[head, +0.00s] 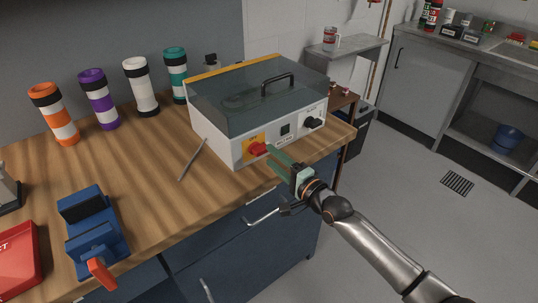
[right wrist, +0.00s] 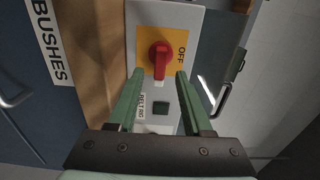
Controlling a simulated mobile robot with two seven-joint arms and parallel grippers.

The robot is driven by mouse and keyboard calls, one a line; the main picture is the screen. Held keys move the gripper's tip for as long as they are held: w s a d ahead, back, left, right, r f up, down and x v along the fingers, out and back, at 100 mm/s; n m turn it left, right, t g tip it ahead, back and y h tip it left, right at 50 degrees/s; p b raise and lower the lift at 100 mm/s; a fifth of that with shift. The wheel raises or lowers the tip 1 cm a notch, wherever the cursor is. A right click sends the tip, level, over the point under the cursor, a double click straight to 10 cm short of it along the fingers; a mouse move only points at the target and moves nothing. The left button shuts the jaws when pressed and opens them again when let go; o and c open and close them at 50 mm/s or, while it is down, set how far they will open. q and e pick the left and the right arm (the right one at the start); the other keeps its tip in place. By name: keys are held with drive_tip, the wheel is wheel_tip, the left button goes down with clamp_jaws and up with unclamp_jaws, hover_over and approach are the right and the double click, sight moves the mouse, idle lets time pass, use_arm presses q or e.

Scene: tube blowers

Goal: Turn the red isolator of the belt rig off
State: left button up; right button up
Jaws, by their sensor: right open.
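The belt rig (head: 212,121) is a white box with a clear grey lid and black handle, standing at the bench's right end. Its red isolator (head: 257,149) is a knob on a yellow plate (right wrist: 143,38) on the front panel. In the right wrist view the isolator (right wrist: 159,58) has its grip lying lengthwise between my fingers, at right angles to the direction of the OFF label (right wrist: 183,54). My right gripper (right wrist: 159,74) is open, its green fingers either side of the knob's lower end; contact is not clear. My left gripper is out of view.
A black knob (head: 313,123) and a dark square (head: 285,129) share the panel. A grey rod (head: 192,159) lies left of the rig. Several banded tubes (head: 141,87) stand behind. A blue vise (head: 95,230) sits front left. Drawer handles stick out below the bench edge.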

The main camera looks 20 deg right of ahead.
sight(263, 149)
drive_tip(key=shift+x, duration=1.25)
clamp_jaws()
